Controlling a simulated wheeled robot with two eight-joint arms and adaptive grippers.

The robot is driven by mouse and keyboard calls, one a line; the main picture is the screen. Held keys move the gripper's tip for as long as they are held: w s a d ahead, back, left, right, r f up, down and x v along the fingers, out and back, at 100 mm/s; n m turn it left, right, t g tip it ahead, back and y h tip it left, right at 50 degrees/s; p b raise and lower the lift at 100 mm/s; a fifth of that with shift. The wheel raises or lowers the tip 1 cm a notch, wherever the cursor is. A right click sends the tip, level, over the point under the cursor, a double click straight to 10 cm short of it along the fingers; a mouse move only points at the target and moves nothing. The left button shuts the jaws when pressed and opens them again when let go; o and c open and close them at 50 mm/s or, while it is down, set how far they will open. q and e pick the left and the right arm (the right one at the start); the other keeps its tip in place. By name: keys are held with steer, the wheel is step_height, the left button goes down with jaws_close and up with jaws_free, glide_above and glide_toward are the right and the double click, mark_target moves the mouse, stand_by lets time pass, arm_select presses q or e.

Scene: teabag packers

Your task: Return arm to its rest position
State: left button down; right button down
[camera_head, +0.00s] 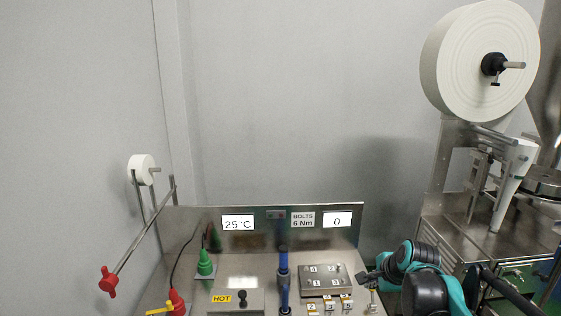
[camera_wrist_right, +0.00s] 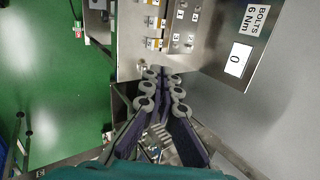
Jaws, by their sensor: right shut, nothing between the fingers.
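My right arm (camera_head: 425,281), teal and black, comes in at the lower right of the head view. Its gripper (camera_head: 364,277) is beside the right edge of the steel panel, near the numbered plate (camera_head: 325,281). In the right wrist view the gripper's (camera_wrist_right: 163,74) grey-jointed fingers come together at the tips, shut with nothing between them. The steel panel's corner lies just beyond the fingertips there. My left gripper is not in view.
The steel panel carries a "25 C" display (camera_head: 238,223), a green-topped tool (camera_head: 205,264), a blue tool (camera_head: 284,270) and a "HOT" block (camera_head: 237,299). A machine with a large white roll (camera_head: 480,58) stands at right. Green floor (camera_wrist_right: 50,75) shows in the wrist view.

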steer(key=s+a+f+n, duration=0.2)
steer(key=s+f+n, duration=0.1)
steer(key=s+n, duration=0.3)
steer(key=s+a+f+n+b, duration=0.1)
steer(key=s+a+f+n, duration=0.1)
steer(key=s+n, duration=0.4)
steer(key=s+a+f+n+h, duration=0.1)
steer(key=s+a+f+n, duration=0.2)
steer(key=s, duration=0.9)
steer(key=n, duration=0.3)
steer(key=shift+s+f, duration=0.3)
steer(key=shift+s, duration=0.1)
